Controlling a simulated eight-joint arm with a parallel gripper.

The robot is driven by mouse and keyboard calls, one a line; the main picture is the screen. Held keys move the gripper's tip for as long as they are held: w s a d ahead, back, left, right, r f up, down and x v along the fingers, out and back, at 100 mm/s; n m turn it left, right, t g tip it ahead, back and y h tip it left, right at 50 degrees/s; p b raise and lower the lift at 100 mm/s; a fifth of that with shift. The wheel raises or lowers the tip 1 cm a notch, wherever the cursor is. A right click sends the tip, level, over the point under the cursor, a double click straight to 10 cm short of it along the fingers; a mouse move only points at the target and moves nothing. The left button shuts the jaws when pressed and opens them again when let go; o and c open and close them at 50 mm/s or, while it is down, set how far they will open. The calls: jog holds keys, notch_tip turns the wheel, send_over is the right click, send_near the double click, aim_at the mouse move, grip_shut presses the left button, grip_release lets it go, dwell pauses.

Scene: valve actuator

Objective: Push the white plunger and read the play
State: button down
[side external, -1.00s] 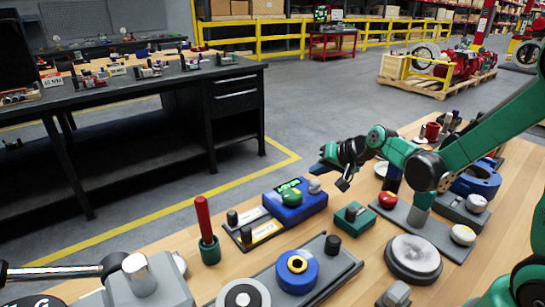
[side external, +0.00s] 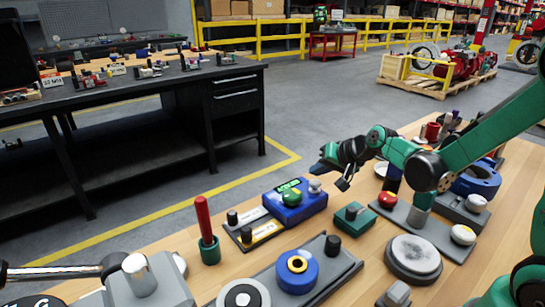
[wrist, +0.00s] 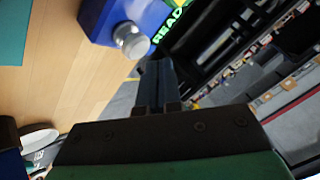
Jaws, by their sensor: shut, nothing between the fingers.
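The blue box (side external: 296,205) with a lit green display and a green button stands on the wooden table. The whitish plunger (side external: 314,186) sticks out at its right end. In the wrist view, the plunger (wrist: 131,40) is a pale metallic knob on the blue box (wrist: 103,17), with part of the display cut off by the frame. My gripper (side external: 344,183) is above and to the right of the plunger in the side view. In the wrist view, my gripper's fingers (wrist: 158,70) are together and empty, below and right of the plunger, with a visible gap.
A small green block with a dark knob (side external: 354,216) and a red button (side external: 388,200) stand close to the right of the box. A red rod in a green holder (side external: 207,230) stands at the left. A dark workbench (side external: 130,120) is behind, across a floor gap.

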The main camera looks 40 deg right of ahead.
aim_at(318, 183)
jog(key=shift+f, duration=0.45)
jog(key=shift+f, duration=0.5)
dwell(0.8)
jog(key=shift+r, duration=0.95)
jog(key=shift+r, duration=2.5)
